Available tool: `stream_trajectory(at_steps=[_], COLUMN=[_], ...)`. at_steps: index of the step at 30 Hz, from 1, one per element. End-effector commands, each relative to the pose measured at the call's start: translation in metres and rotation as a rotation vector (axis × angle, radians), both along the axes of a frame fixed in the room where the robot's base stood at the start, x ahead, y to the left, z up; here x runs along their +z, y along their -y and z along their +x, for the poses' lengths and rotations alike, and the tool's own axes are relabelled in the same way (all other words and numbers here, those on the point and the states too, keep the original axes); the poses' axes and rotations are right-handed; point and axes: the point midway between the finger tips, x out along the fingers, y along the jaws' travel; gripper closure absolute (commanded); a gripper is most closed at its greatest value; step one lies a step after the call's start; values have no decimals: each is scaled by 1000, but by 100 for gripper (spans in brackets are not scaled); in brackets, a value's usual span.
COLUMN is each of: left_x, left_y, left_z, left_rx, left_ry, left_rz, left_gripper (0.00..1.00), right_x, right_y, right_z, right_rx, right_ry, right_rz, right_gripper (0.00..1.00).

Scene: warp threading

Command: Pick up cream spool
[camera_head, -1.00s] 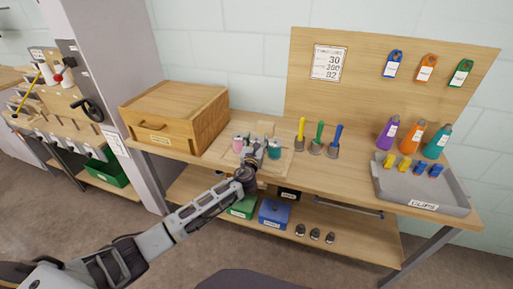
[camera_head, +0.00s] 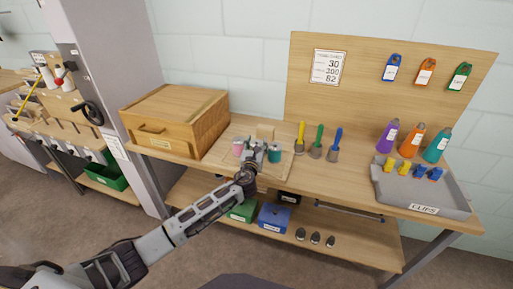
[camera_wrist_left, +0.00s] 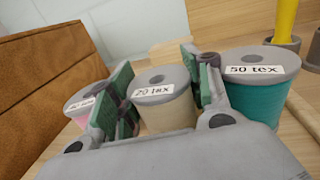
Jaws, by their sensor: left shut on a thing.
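The cream spool (camera_wrist_left: 166,107) has a grey top and a "20 tex" label in the left wrist view. It stands between the green-padded fingers of my left gripper (camera_wrist_left: 160,90), which is shut on it. In the head view my left gripper (camera_head: 254,158) is over the spool board and mostly hides the cream spool. A pink spool (camera_wrist_left: 82,108) is just left of the gripper, and it also shows in the head view (camera_head: 238,147). A teal spool (camera_wrist_left: 258,95) labelled "50 tex" is close on the right, also in the head view (camera_head: 274,153). My right gripper is out of view.
A wooden box (camera_head: 176,118) stands left of the spools. Yellow, green and blue-handled tools (camera_head: 317,142) stand to the right. Further right is a grey tray (camera_head: 420,192) with clips, with several bottles behind it. A wooden backboard rises at the back.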

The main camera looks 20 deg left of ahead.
Motion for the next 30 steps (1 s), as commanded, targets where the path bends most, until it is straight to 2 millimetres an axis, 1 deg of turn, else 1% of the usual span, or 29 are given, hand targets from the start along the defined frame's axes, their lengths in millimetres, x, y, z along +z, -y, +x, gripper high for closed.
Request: stream_trajectory(at_steps=[6, 11, 15, 21, 27, 30], left_x=[9, 23, 43, 75, 94, 99], left_y=[0, 0, 0, 0, 0, 0], left_z=[0, 0, 0, 0, 0, 0], left_rx=[0, 0, 0, 0, 0, 0], left_ry=[1, 3, 3, 4, 2, 1], left_rz=[0, -1, -1, -1, 0, 1], left_gripper=[76, 76, 76, 76, 76, 76], right_x=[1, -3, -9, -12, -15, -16], right_y=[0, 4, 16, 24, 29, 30], right_z=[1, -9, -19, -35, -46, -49], right_rx=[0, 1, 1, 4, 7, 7], right_ry=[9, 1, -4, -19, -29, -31], right_rz=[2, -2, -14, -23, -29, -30], right_gripper=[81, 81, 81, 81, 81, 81])
